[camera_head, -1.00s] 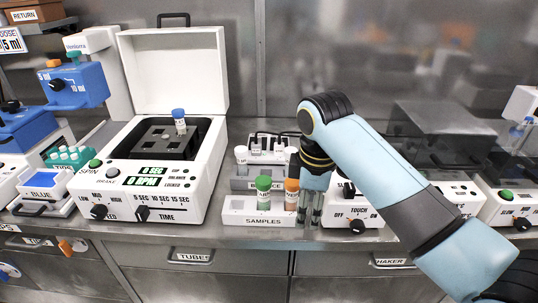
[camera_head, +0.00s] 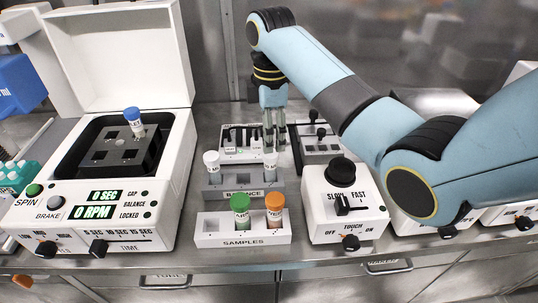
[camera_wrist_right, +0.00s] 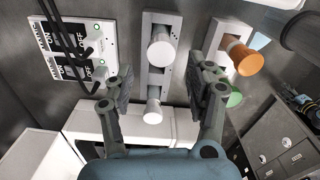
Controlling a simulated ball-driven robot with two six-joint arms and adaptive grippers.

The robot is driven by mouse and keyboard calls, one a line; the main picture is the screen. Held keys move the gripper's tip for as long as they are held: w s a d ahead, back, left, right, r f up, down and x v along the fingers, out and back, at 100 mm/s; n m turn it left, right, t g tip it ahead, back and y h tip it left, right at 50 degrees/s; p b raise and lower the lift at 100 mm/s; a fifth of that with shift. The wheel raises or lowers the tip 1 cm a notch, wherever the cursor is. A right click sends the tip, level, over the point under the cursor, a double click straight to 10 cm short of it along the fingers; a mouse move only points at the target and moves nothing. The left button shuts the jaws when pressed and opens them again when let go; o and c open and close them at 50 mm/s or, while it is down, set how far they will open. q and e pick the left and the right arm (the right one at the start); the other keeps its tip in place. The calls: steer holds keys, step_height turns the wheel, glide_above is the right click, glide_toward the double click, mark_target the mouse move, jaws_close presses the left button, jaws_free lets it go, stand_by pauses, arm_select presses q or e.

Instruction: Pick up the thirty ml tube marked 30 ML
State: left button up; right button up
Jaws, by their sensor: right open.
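Two white-capped tubes stand in the grey balance rack (camera_head: 243,193): a left one (camera_head: 211,161) and a right one (camera_head: 270,161). Both caps show in the right wrist view, the right tube (camera_wrist_right: 160,50) above the left tube (camera_wrist_right: 153,113). I cannot read a 30 ML mark on any tube. A blue-capped tube (camera_head: 134,120) stands in the centrifuge; a green-capped tube (camera_head: 240,207) and an orange-capped tube (camera_head: 275,208) stand in the samples rack (camera_head: 215,236). My right gripper (camera_head: 275,143) is open and empty, pointing down just behind the right white-capped tube. My left gripper is out of view.
The open centrifuge (camera_head: 150,220) stands at left, lid raised. A switch box with black cords (camera_head: 240,138) is behind the balance rack. A white shaker box (camera_head: 345,205) with a black knob stands close on the right. The bench's front strip is clear.

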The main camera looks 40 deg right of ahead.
mark_target(271, 165)
steer(key=f, duration=0.3)
steer(key=shift+s+a+f, duration=0.15)
steer(key=shift+s+f, duration=0.05)
steer(key=shift+f, duration=0.2)
step_height(271, 165, down, 6)
steer(key=shift+w+f, duration=0.15)
steer(key=shift+f, duration=0.05)
jaws_close()
